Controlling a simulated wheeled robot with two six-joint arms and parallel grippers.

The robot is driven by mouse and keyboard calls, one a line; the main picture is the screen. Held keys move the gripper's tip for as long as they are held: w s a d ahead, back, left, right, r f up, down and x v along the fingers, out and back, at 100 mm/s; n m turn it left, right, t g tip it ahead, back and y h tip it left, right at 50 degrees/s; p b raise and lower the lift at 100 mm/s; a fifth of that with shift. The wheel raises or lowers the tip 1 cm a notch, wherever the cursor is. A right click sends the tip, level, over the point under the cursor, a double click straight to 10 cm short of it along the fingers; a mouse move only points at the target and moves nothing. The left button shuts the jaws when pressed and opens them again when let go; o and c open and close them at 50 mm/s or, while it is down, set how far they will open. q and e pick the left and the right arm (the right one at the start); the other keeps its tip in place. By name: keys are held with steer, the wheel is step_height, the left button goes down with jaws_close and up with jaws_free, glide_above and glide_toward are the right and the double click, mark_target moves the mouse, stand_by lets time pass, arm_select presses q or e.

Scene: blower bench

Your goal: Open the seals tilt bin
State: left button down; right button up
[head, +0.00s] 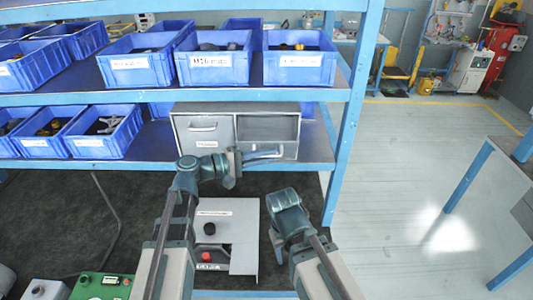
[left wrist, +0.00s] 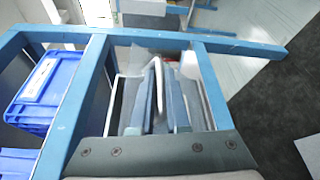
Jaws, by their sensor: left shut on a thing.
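A grey cabinet (head: 235,110) with two tilt bins side by side stands on the lower shelf. The left bin (head: 203,128) has its front flat and shows a handle and a small label. The right bin (head: 268,128) shows a dark recess at its top; its label is hidden and I cannot read which bin is seals. My left gripper (head: 265,155) is in front of the right bin's lower part. In the left wrist view its fingers (left wrist: 160,95) are shut on a pale curved handle (left wrist: 158,85).
Blue bins (head: 215,65) with small parts fill the upper shelf, and more (head: 103,130) stand left of the cabinet. A blue shelf post (head: 350,120) rises just right of it. A grey box with knobs (head: 230,215) lies below.

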arm_select(q)
steer(key=shift+s+f, duration=0.15)
steer(key=shift+f, duration=0.15)
steer(key=c, duration=1.2)
jaws_free()
steer(key=shift+o, duration=0.2)
steer(key=shift+a, duration=0.1)
steer(key=v, duration=1.3)
steer(key=shift+s+a+p, duration=0.2)
steer(key=shift+a+p, duration=0.1)
steer(key=shift+p, duration=0.15)
steer(key=shift+r, duration=0.1)
